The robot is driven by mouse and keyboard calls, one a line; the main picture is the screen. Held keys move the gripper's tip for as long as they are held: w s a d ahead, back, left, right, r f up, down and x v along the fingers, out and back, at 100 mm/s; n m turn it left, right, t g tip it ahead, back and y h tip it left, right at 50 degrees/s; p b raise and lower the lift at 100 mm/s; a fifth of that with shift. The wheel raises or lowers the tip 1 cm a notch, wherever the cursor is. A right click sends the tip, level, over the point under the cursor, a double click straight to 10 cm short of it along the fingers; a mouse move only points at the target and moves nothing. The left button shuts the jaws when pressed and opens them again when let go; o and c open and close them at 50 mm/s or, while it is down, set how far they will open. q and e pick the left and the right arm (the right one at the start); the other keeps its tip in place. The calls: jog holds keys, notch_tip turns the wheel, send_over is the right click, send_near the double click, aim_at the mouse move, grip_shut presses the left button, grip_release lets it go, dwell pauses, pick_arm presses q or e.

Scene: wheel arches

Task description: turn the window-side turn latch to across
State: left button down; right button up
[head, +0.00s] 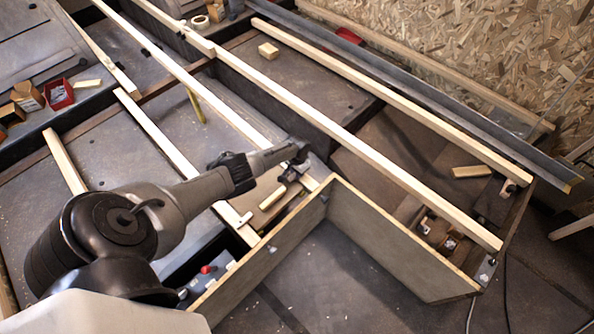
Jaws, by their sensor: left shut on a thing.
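My left arm comes in from the lower left, and its dark left gripper (294,170) is low over the near end of the long pale rails, just behind the corner of the open box frame. The gripper is shut on a small dark fitting there, which appears to be the turn latch. The jaws and arm hide most of it, so I cannot tell whether it lies along or across. A short pale wooden piece (272,198) lies just below and left of the gripper. My right gripper is not in view.
Long pale rails (355,141) run diagonally across the dark bed. The grey-sided box frame (385,240) stands up in front right of the gripper. A control box with a red button (206,269) is at lower left of it. A red bin (59,95) sits far left.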

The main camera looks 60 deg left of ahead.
pick_arm(q)
jog(key=shift+r, duration=0.1)
jog(key=c, duration=1)
grip_release()
jog(key=shift+o, duration=0.2)
jog(key=shift+r+p, duration=0.45)
notch_tip(320, 180, up, 13)
jog(key=p, duration=0.8)
jog(key=shift+p, duration=0.3)
jog(key=shift+f, duration=0.1)
